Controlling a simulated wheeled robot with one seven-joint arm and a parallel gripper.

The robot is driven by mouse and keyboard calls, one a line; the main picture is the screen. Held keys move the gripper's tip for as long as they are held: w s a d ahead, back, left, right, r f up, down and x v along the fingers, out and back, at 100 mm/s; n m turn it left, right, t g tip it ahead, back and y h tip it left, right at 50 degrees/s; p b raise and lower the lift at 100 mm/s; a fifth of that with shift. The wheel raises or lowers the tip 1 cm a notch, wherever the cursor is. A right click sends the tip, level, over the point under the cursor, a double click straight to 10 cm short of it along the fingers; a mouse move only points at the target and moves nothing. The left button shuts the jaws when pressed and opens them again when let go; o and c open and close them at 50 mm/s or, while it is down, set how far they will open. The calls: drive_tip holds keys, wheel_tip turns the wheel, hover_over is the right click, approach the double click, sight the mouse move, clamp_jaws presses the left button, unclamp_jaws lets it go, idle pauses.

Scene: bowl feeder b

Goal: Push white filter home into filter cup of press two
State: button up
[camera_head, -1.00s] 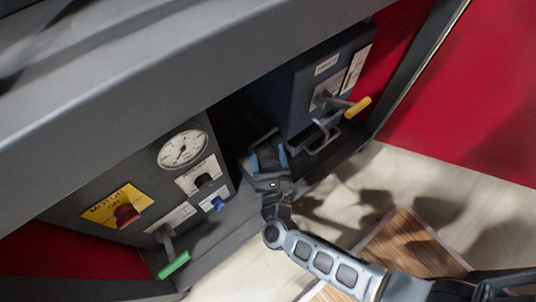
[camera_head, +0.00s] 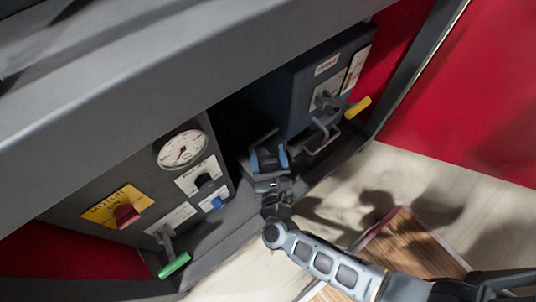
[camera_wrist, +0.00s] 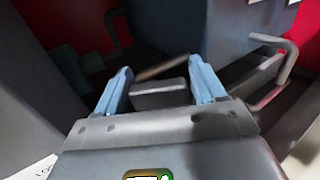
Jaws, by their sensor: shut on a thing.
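My gripper (camera_head: 268,156) is at the dark recess between the gauge panel and the blue-grey box. In the wrist view, its two blue fingers (camera_wrist: 160,84) stand either side of a grey block (camera_wrist: 160,94) and hold it. A brownish bar (camera_wrist: 165,67) lies just beyond the fingertips; I cannot tell whether it touches them. A bent metal loop (camera_head: 264,138) shows just past the fingers in the head view. I cannot pick out a white filter or a filter cup, and no readable label tells which unit is press two.
The blue-grey box (camera_head: 300,95) has a yellow-tipped lever (camera_head: 358,107) and a metal loop handle (camera_head: 322,137) close to the right of my gripper. The left panel carries a gauge (camera_head: 182,148), a red knob (camera_head: 126,215) and a green-handled lever (camera_head: 174,265). A dark overhang crosses above.

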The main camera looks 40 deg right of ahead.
drive_tip(key=shift+f, duration=0.15)
drive_tip(key=shift+r, duration=0.2)
idle(0.3)
drive_tip(key=shift+r+p, duration=1.45)
drive_tip(key=shift+r, duration=0.6)
wheel_tip(320, 180, up, 6)
drive_tip(key=p, duration=0.5)
drive_tip(key=shift+p, duration=0.3)
drive_tip(key=shift+f+b, duration=0.2)
drive_tip(key=shift+b, duration=0.1)
drive_tip(key=shift+f+b, duration=2.8)
drive_tip(key=shift+b, duration=0.3)
drive_tip(key=shift+f+b, duration=0.55)
drive_tip(key=shift+b, duration=0.3)
